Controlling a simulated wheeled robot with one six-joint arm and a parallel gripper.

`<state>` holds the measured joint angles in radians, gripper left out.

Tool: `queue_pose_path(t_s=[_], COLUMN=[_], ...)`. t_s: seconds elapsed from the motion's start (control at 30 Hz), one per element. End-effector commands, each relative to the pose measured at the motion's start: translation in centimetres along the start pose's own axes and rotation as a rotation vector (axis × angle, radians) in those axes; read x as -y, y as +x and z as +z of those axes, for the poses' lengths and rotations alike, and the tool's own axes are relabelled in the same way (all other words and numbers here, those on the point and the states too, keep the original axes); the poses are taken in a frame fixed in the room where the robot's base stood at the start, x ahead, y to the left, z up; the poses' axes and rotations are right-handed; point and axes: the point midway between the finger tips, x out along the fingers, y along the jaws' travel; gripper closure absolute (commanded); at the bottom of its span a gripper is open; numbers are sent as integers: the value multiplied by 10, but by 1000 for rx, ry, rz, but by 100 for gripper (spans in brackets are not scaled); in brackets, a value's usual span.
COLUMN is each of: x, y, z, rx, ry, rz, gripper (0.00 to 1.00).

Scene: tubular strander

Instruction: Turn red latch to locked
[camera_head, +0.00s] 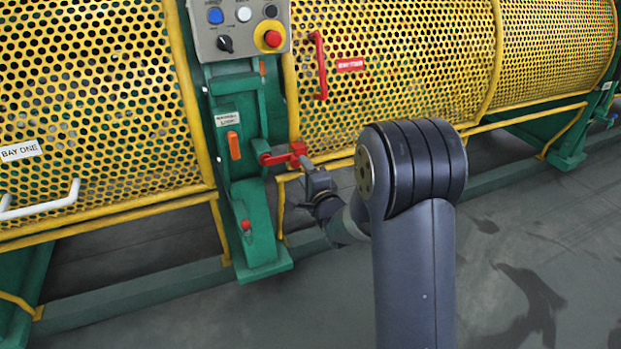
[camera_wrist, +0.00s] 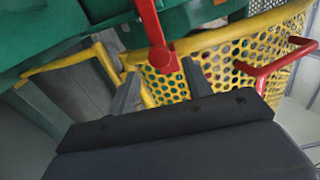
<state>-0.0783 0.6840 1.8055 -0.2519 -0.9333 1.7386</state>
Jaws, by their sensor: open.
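The red latch (camera_head: 285,155) is a lever on the green post, sticking out to the right and roughly level in the head view. In the wrist view the red latch (camera_wrist: 153,28) comes down from the top edge and ends in a small block. My gripper (camera_head: 306,164) is at the free end of the latch. In the wrist view my gripper (camera_wrist: 161,80) is open, with one grey finger on each side of the latch's end in the picture. The end seems at or just beyond the fingertips; I cannot tell whether they touch.
The green post (camera_head: 238,180) carries an orange switch (camera_head: 234,145), a red button (camera_head: 246,225) and a control panel (camera_head: 240,28). Yellow perforated guards (camera_head: 90,90) flank it. A red guard handle (camera_head: 320,65) is up to the right, also in the wrist view (camera_wrist: 262,70). Floor at right is clear.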

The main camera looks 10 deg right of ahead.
Motion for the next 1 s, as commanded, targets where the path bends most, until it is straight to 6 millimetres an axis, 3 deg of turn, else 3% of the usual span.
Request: queue_pose_path(t_s=[0.2,0.37,0.83,1.0], x=[1,0,0,-1], y=[-30,-39,-40,-31], z=[0,0,0,0], rx=[-1,-1,0,1], ry=[1,0,0,0], rz=[1,0,0,-2], gripper=[53,53,53,53])
